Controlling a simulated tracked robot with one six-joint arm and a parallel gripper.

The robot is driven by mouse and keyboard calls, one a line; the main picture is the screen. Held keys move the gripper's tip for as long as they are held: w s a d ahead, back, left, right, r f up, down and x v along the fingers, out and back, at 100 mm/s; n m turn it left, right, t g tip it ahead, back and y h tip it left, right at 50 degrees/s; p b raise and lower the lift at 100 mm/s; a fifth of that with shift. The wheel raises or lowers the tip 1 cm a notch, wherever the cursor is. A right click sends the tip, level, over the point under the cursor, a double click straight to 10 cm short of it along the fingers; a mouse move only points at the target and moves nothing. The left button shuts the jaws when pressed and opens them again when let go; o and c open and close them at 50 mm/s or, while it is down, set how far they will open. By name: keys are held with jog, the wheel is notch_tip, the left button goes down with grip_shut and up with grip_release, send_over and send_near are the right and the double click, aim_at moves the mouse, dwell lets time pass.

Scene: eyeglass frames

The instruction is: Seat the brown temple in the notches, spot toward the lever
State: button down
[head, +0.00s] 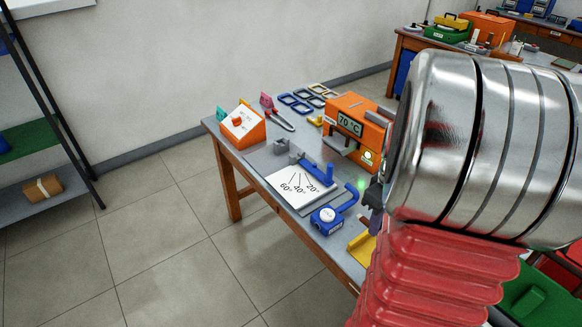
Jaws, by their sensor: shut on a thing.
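The angle card (290,190) marked 60°, 40° and 20° lies on the near workbench. A blue lever (318,176) sits along its upper right edge. My gripper (374,196) is a dark shape at the bench's right side, mostly hidden behind my arm. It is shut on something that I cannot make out. I cannot pick out the brown temple or its spot in this view.
An orange heater (352,118) reading 70 °C stands behind my gripper. A blue dial gauge (327,216) and a yellow piece (362,247) lie near the front edge. An orange box (242,126), pliers (277,113) and blue frames (296,102) are at the back.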

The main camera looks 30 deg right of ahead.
jog(key=w+a+f, duration=0.4)
jog(key=w+a, duration=0.2)
jog(key=w, duration=0.3)
jog(key=w+a+f, duration=0.4)
jog(key=w+a, duration=0.2)
jog(key=w, duration=0.2)
jog(key=w+a+f, duration=0.4)
jog(key=a, duration=0.5)
jog(key=w+a+f+m, duration=0.1)
jog(key=w+a+f, duration=0.3)
jog(key=a, duration=0.6)
jog(key=shift+f, duration=0.4)
jog(key=shift+s, duration=0.1)
